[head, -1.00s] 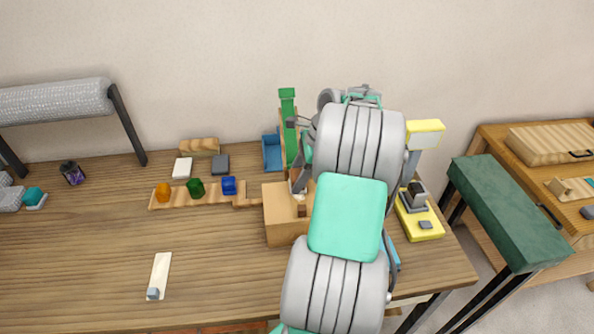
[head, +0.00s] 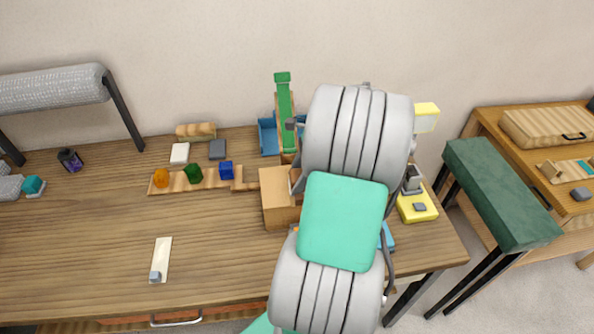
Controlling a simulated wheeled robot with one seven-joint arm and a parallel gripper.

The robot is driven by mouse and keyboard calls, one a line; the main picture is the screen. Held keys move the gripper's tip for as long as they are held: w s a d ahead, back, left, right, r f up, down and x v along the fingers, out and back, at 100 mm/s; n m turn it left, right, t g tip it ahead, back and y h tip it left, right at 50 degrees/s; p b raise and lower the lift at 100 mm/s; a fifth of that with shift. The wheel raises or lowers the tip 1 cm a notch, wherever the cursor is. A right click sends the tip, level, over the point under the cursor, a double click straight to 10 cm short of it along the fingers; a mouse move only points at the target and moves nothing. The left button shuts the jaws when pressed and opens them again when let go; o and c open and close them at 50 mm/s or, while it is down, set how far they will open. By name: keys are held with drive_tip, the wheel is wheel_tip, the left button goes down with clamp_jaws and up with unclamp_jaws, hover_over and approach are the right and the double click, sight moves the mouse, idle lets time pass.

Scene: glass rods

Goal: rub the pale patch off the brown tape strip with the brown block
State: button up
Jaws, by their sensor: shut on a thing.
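My arm fills the middle right of the head view, and my gripper is hidden behind it. I cannot see what the gripper holds. No brown tape strip with a pale patch can be made out; it may be behind my arm. The brown block cannot be picked out with certainty either. A tan box (head: 275,197) stands on the table just left of my arm.
A wooden strip (head: 210,182) carries orange, green and blue pieces. A tall green piece (head: 284,100) and blue tray (head: 268,137) stand behind. A yellow-based device (head: 417,207) is right of my arm. The table's left front is mostly clear around a pale strip (head: 164,257).

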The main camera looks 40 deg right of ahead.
drive_tip(key=shift+r+p, duration=0.15)
drive_tip(key=shift+p, duration=0.4)
drive_tip(key=shift+w+d+r+p, duration=0.15)
drive_tip(key=shift+w+d+p, duration=0.2)
drive_tip(key=shift+p, duration=0.35)
drive_tip(key=shift+w+d+p, duration=0.4)
drive_tip(key=shift+w+p, duration=0.3)
drive_tip(key=shift+w, duration=0.05)
drive_tip(key=shift+w+d+f, duration=0.2)
drive_tip(key=shift+w+d, duration=0.3)
drive_tip(key=shift+w, duration=0.2)
drive_tip(key=shift+w+d+f, duration=0.2)
drive_tip(key=shift+w+d, duration=0.3)
drive_tip(key=shift+w, duration=0.2)
drive_tip(key=shift+w+d+r, duration=0.1)
drive_tip(key=shift+w+d, duration=0.35)
drive_tip(key=shift+w, duration=0.2)
drive_tip(key=shift+w+d, duration=0.4)
drive_tip(key=shift+w, duration=0.2)
wheel_tip(320, 180, up, 6)
drive_tip(key=shift+r, duration=0.15)
